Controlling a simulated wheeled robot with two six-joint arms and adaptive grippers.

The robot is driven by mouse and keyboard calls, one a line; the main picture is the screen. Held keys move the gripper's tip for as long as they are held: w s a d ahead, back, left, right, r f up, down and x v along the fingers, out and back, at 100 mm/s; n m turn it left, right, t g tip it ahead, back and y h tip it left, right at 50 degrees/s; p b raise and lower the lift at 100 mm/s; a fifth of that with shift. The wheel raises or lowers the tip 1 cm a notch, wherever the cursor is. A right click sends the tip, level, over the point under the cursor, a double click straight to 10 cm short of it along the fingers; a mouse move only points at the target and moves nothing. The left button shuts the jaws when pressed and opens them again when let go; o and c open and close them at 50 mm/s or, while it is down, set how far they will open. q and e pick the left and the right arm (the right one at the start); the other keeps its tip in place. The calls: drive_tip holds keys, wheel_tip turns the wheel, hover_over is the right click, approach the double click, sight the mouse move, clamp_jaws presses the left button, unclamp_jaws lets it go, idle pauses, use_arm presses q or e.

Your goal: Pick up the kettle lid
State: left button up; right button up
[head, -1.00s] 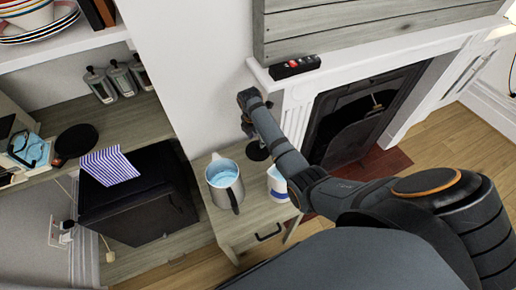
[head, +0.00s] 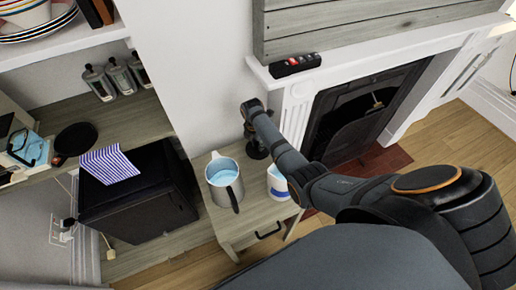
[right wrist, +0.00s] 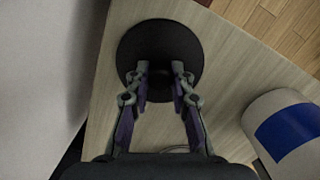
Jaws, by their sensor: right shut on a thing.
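The kettle lid (right wrist: 158,46) is a round black disc, over the pale wooden cabinet top in the right wrist view. It shows small and dark in the head view (head: 257,153), partly hidden by my gripper. My right gripper (right wrist: 161,80) is over the lid, its fingers shut on the lid's knob, which is mostly hidden between them. I cannot tell whether the lid touches the wood. An open metal kettle (head: 225,182) with blue-looking water and a dark handle stands left of the lid. My left gripper is not in view.
A white mug with a blue band (head: 279,184) stands near the lid and also shows in the right wrist view (right wrist: 286,132). The wall is close behind the cabinet (head: 245,226). The fireplace (head: 345,118) is to the right, a black box (head: 150,207) to the left.

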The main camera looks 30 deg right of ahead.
clamp_jaws()
